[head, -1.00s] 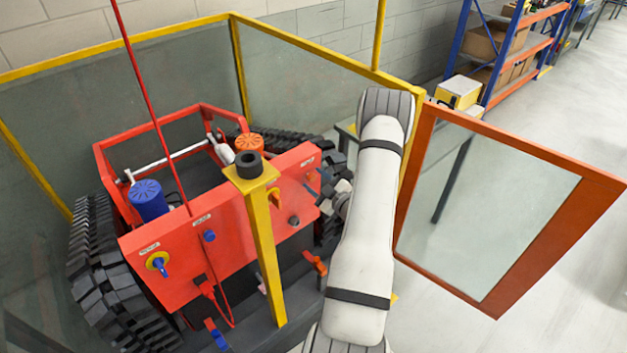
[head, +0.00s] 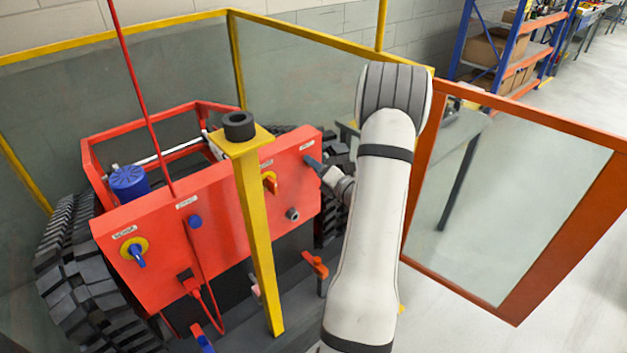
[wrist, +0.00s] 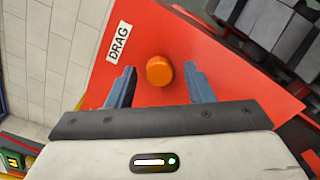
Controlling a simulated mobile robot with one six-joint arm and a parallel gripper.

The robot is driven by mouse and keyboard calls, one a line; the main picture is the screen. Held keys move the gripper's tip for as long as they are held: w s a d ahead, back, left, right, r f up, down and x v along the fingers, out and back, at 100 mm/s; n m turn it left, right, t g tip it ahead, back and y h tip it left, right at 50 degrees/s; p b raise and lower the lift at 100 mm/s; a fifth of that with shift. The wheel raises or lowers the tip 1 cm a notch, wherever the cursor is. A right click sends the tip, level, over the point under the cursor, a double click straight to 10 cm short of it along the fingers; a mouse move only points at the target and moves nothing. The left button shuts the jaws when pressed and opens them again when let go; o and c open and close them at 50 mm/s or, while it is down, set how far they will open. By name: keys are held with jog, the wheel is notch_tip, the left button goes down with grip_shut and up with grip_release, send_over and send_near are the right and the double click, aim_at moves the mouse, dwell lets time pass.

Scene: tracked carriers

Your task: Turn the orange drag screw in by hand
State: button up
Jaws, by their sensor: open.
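The orange drag screw (wrist: 159,70) shows in the wrist view as a short round knob on the red panel (wrist: 220,50), beside a white label reading DRAG (wrist: 118,43). My gripper (wrist: 160,77) is open, with one blue-grey finger on either side of the screw and a clear gap to each. The fingers appear around the screw in the picture; how deep they reach cannot be told. In the head view my gripper (head: 312,163) is at the upper right of the carrier's red panel (head: 225,215), and it hides the screw there.
A yellow post (head: 262,245) with a black cap stands in front of the panel. An orange-framed clear door (head: 505,290) stands open right of my arm. Dark tracks (head: 75,265) flank the carrier. A blue knob (head: 137,250) and an orange lever (head: 315,264) are nearby.

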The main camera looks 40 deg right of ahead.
jog(key=n+b, duration=1.1)
jog(key=b, duration=0.1)
jog(key=shift+b, duration=0.35)
jog(key=shift+c, duration=0.6)
